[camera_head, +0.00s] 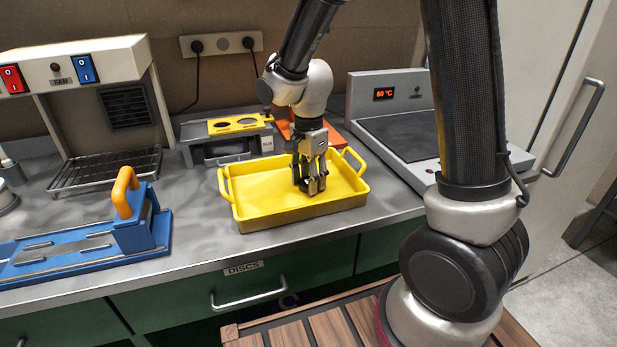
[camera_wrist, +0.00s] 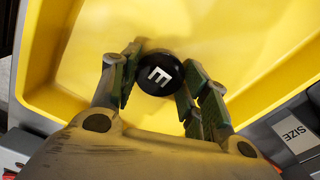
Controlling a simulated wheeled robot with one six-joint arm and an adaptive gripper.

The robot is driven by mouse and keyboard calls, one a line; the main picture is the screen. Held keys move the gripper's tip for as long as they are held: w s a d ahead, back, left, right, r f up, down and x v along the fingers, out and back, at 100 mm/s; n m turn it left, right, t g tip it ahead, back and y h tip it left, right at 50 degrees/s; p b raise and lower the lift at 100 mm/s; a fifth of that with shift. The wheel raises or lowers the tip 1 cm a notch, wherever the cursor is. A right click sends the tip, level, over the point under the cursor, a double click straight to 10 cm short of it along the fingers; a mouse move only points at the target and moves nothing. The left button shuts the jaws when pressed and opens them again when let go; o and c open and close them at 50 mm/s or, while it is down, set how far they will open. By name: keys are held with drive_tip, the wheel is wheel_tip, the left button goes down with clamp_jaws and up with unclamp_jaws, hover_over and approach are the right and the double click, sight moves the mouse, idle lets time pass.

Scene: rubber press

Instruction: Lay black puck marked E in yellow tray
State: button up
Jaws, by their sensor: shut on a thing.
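The yellow tray (camera_head: 250,212) stands on the grey counter, with a handle at each end. My gripper (camera_head: 311,188) points down inside it, toward the right half. The puck is between the two fingers, over the tray floor (camera_wrist: 85,60). I cannot tell whether it touches the floor.
Behind the tray is a grey device with a yellow top plate (camera_head: 238,124). A hot plate (camera_head: 400,135) reading 60 °C stands at the right. A blue fixture with an orange handle (camera_head: 125,192) lies at the left, near a wire rack (camera_head: 105,170). A drawer (camera_head: 240,293) labelled DISCS is below.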

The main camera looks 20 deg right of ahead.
drive_tip(key=o, duration=1.1)
drive_tip(key=shift+f, duration=0.1)
drive_tip(key=shift+c, duration=0.2)
wheel_tip(320, 180, up, 12)
drive_tip(key=f, duration=0.1)
drive_tip(key=s+d+r+n+t, duration=0.2)
drive_tip(key=s+d+r+n, duration=0.2)
drive_tip(key=s, duration=0.5)
drive_tip(key=s+d+r+n+t, duration=0.2)
drive_tip(key=s+d+r+n, duration=0.1)
drive_tip(key=s+d+n, duration=0.6)
drive_tip(key=shift+s+d+r+n, duration=0.35)
drive_tip(key=shift+s+d, duration=0.25)
drive_tip(key=shift+d, duration=0.1)
